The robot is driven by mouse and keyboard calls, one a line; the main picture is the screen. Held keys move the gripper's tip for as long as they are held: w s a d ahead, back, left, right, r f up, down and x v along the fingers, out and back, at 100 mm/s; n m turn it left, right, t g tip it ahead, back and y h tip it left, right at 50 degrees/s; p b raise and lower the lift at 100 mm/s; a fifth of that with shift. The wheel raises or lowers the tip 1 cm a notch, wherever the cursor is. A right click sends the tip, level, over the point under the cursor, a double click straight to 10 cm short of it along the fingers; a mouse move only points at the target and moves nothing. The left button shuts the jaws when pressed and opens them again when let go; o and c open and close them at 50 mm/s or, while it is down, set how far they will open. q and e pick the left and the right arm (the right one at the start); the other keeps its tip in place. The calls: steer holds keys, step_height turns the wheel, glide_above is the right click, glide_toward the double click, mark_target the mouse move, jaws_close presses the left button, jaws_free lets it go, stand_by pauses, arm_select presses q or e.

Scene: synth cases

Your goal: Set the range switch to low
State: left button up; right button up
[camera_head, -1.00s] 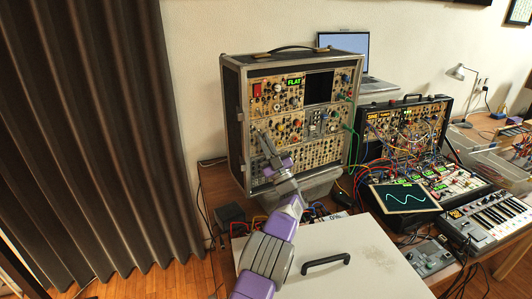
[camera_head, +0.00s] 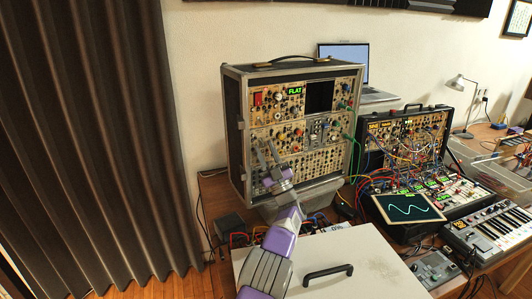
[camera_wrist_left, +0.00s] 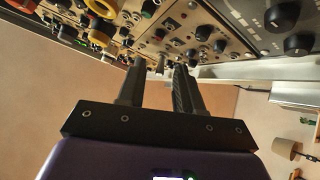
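The tall synth case (camera_head: 235,130) stands upright on the table, its tan panels full of knobs, switches and sockets. I cannot tell which control is the range switch, nor its setting; the panel lettering is too small. My left gripper (camera_head: 268,152) is in front of the left part of the panels, around the middle rows, and hides some controls. Its two fingers are apart. In the left wrist view the gripper (camera_wrist_left: 158,75) points at the panel (camera_wrist_left: 205,35), and a small pale metal stub (camera_wrist_left: 160,63) shows between the fingertips. Contact cannot be told. My right gripper is not in view.
A second synth case (camera_head: 408,135) with many patch cables stands to the right, with a tilted wave display (camera_head: 408,207) and a keyboard (camera_head: 495,225). A pale lid with a black handle (camera_head: 328,272) lies in front. Green cables hang at the tall case's right side.

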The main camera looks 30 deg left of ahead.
arm_select(q)
steer(key=s+d+f+p, duration=0.1)
steer(key=s+d+f, duration=0.1)
steer(key=d, duration=0.5)
steer(key=s+d+f+p, duration=0.1)
steer(key=s+d, duration=0.3)
steer(key=d, duration=0.3)
steer(key=shift+f, duration=0.35)
